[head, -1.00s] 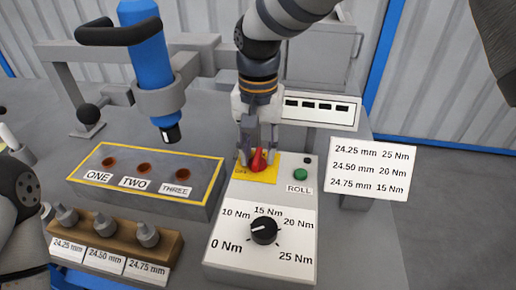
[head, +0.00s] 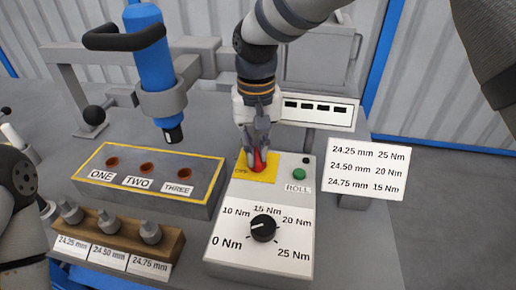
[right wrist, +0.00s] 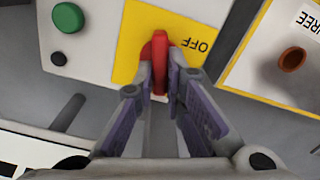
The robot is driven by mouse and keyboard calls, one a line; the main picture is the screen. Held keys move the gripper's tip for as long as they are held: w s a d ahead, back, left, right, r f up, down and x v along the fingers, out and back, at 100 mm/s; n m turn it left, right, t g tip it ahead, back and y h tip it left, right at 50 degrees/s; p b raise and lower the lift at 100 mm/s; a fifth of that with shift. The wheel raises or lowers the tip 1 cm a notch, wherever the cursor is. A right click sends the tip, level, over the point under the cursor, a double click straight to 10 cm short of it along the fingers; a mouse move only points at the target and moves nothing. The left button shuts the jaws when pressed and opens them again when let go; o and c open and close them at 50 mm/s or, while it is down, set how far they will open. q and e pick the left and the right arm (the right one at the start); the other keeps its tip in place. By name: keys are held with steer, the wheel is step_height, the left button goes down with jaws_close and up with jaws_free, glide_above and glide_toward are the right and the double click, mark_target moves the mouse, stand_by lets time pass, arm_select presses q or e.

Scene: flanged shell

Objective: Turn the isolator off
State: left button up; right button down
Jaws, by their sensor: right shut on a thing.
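The isolator is a red rotary handle (head: 258,160) on a yellow plate (head: 262,175) at the top of the white control box. My right gripper (head: 257,153) reaches down from above and is shut on the red handle. In the right wrist view the handle (right wrist: 160,62) stands between the two fingertips (right wrist: 161,92), in line with the fingers. The word OFF (right wrist: 196,45) on the yellow plate is to the right of the handle there. The fingers hide part of the handle in the head view. My left gripper is out of view.
The control box (head: 225,262) also carries a green ROLL button (head: 299,174) and a black torque dial (head: 263,228). A box with three holes (head: 148,208), a socket rack (head: 172,247) and a blue tool (head: 147,62) stand to the left. A sign (head: 367,168) stands right.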

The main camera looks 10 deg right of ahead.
steer(key=n, duration=0.3)
steer(key=shift+a+n, duration=0.15)
steer(key=shift+n, duration=0.25)
steer(key=n, duration=0.3)
steer(key=shift+s+a+n+p, duration=0.1)
steer(key=shift+n+p, duration=0.2)
steer(key=shift+p, duration=0.05)
steer(key=n, duration=0.3)
steer(key=shift+a+n, duration=0.1)
steer(key=shift+n, duration=0.2)
steer(key=shift+s+n, duration=0.2)
steer(key=shift+n, duration=1.4)
steer(key=shift+a, duration=0.1)
steer(key=c, duration=1.7)
jaws_free()
steer(key=shift+o, duration=0.2)
